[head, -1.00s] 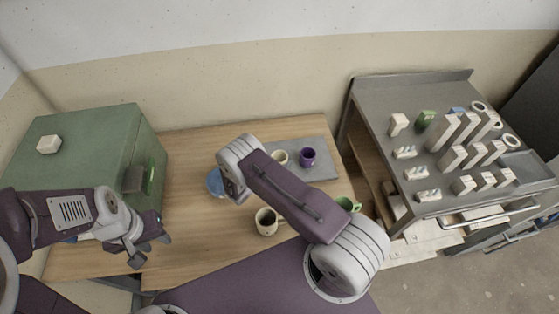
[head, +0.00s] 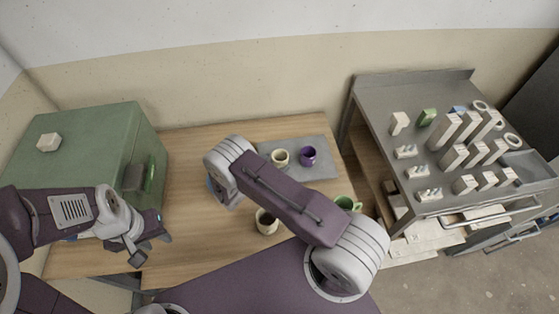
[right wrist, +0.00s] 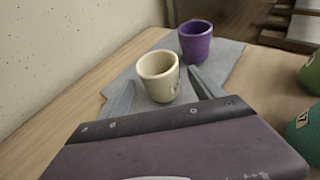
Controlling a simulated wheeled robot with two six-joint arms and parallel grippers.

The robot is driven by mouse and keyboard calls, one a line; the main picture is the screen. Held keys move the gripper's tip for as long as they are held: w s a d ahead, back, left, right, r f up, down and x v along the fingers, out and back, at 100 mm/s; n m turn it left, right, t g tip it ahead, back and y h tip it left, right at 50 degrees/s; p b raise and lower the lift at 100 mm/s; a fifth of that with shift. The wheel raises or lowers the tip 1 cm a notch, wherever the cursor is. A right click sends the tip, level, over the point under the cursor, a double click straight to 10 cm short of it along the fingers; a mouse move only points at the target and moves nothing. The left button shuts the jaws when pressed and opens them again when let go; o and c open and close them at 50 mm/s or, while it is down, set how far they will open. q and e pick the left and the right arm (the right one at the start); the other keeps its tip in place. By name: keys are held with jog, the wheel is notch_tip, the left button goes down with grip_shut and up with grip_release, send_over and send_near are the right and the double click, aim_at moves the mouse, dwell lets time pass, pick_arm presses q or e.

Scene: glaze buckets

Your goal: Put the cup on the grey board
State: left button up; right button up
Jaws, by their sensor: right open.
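A cream cup (head: 280,157) and a purple cup (head: 308,155) stand upright on the grey board (head: 322,173). In the right wrist view, the cream cup (right wrist: 159,77) is nearer and the purple cup (right wrist: 196,41) is behind it, on the grey board (right wrist: 222,66). My right gripper (right wrist: 160,82) is open, one finger on each side of the cream cup and apart from it, as far as I can see. In the head view it is hidden behind my right arm. My left gripper (head: 150,249) is open and empty near the green cabinet.
The green cabinet (head: 90,150) is at left. A grey metal table (head: 375,95) with several pale blocks is at right.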

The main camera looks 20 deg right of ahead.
jog(key=v, duration=0.8)
jog(key=shift+b, duration=0.4)
jog(key=s+d+r+m+g+y, duration=0.2)
jog(key=s+d+r+m+g, duration=0.15)
jog(key=s+m, duration=0.2)
jog(key=s+d+r+m+g+y, duration=0.2)
jog(key=s+m+g, duration=0.3)
jog(key=m, duration=0.1)
jog(key=s+a+r+m+t+y, duration=0.2)
jog(key=s+r+m+y, duration=0.3)
jog(key=m, duration=0.8)
notch_tip(320, 180, up, 3)
jog(key=a+y, duration=0.1)
jog(key=y, duration=0.1)
jog(key=shift+s+f+t+y, duration=0.2)
jog(key=shift+s+t+y, duration=0.15)
jog(key=shift+s+y, duration=0.05)
jog(key=shift+a, duration=0.1)
